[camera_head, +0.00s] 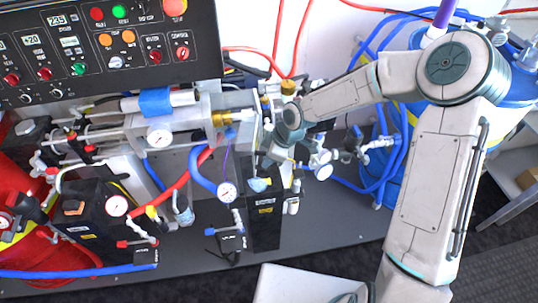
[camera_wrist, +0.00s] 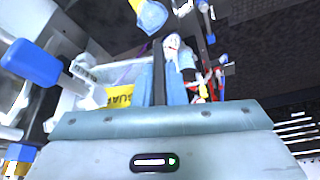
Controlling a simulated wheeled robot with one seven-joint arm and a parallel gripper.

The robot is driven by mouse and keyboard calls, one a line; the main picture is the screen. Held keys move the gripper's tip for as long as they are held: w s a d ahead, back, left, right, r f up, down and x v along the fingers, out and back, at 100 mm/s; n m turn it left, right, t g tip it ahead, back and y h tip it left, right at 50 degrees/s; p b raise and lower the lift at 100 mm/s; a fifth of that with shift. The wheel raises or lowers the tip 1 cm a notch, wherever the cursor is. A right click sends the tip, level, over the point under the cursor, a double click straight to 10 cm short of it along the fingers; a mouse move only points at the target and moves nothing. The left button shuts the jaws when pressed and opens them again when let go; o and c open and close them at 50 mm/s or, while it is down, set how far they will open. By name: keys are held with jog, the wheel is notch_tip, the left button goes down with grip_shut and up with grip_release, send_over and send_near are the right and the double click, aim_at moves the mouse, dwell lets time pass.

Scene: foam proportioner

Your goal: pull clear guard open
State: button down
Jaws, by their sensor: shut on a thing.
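The clear guard (camera_head: 256,133) is a thin see-through panel at the right end of the pump assembly in the head view. In the wrist view, a yellow label reading "GUARD" (camera_wrist: 119,97) lies just left of my fingers. My gripper (camera_head: 268,157) reaches in from the right at the guard's edge. In the wrist view my gripper (camera_wrist: 160,72) has its two fingers closed around a narrow dark upright strip, which looks like the guard's edge or handle. My fingers and wrist hide part of the guard, and its clear surface is hard to make out.
The pump assembly (camera_head: 160,137) with gauges, valves and hoses fills the left and middle, below a black control panel (camera_head: 110,45). Blue hoses and a blue drum (camera_head: 510,130) stand at the right. A blue-handled part (camera_wrist: 32,63) is close at the left in the wrist view.

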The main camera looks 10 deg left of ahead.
jog(key=shift+w+d, duration=0.1)
jog(key=shift+d, duration=0.05)
jog(key=c, duration=1.5)
grip_release()
jog(key=v, duration=1.4)
jog(key=shift+f, duration=0.15)
jog(key=s+d+r+m+t+h, duration=0.1)
jog(key=s+d+r+m+h, duration=0.1)
jog(key=s+d+r+m, duration=0.3)
jog(key=s+d+r+m+t+h, duration=0.2)
jog(key=s+d+r+m, duration=0.2)
jog(key=s+d+m, duration=0.9)
jog(key=d, duration=0.4)
jog(key=shift+r, duration=0.35)
